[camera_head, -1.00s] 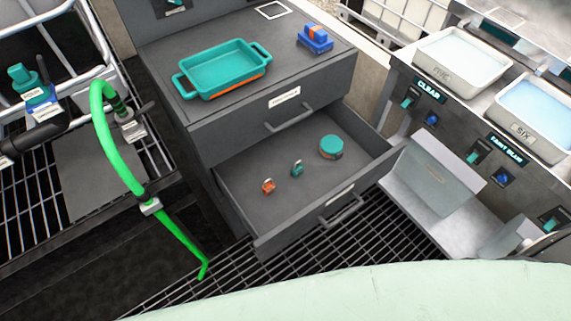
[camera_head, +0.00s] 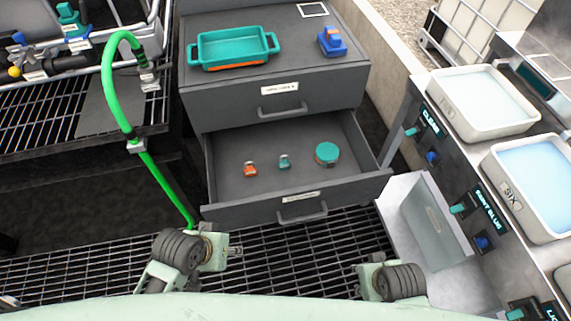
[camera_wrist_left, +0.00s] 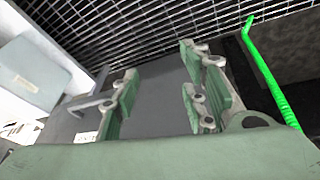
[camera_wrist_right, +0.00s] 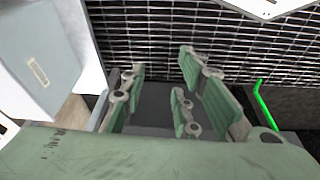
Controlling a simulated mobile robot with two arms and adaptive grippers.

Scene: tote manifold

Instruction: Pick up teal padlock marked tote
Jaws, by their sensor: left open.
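The teal padlock (camera_head: 285,162) lies on the floor of the open lower drawer (camera_head: 235,186) in the head view, between an orange padlock (camera_head: 250,170) and a round teal container (camera_head: 327,154). Any marking on it is too small to read. My left gripper (camera_head: 236,251) is in front of the drawer at lower left, apart from the padlock; its fingers stand apart and empty in the left wrist view (camera_wrist_left: 160,85). My right gripper (camera_head: 372,260) is at lower right, also apart from it; its fingers stand apart with nothing between them in the right wrist view (camera_wrist_right: 160,85).
A teal tray (camera_head: 233,62) and a blue-orange object (camera_head: 331,41) sit on the cabinet top. A green hose (camera_head: 160,178) hangs left of the drawer. Filled basins (camera_head: 488,134) stand at right. Grating (camera_head: 285,262) lies in front.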

